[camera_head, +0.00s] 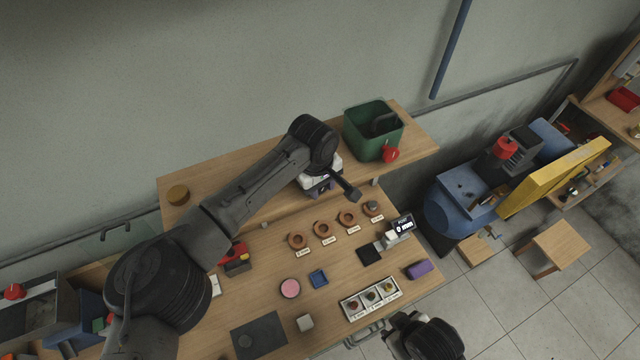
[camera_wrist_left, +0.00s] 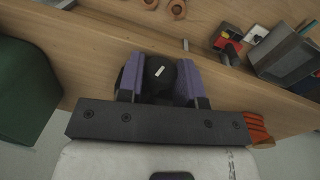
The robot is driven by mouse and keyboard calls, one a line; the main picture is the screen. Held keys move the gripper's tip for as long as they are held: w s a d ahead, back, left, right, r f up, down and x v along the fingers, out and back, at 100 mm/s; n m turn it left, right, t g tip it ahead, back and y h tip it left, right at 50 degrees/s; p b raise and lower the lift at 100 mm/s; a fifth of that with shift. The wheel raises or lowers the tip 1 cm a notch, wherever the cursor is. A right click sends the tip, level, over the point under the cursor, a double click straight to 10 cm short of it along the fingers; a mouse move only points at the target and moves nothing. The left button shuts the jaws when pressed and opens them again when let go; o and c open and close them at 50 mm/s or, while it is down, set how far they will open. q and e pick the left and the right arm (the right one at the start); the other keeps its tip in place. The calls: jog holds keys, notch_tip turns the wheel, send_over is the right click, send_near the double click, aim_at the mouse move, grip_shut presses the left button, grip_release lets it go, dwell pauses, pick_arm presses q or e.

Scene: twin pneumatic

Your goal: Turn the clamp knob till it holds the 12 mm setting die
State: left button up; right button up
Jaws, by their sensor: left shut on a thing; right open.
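My left gripper (camera_head: 322,188) is over the raised back shelf. In the left wrist view its purple fingers (camera_wrist_left: 158,80) are shut on a dark rounded part with a small white mark, which looks like the clamp knob (camera_wrist_left: 160,70). In the head view the gripper and wrist cover most of it. A black bar (camera_head: 345,187) sticks out beside the gripper. Several brown rings (camera_head: 298,240) stand in a labelled row in front, and the rightmost ring holds a grey piece (camera_head: 373,206). I cannot tell which piece is the 12 mm die. My right gripper is not visible.
A small display (camera_head: 402,226) stands right of the rings. A white tray (camera_head: 368,300), purple block (camera_head: 418,270) and dark mat (camera_head: 258,338) lie on the bench.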

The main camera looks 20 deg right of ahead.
pick_arm(q)
jog(key=shift+d+y+p, duration=0.1)
jog(key=shift+y+p, duration=0.3)
jog(key=shift+y, duration=1)
jog(key=o, duration=0.9)
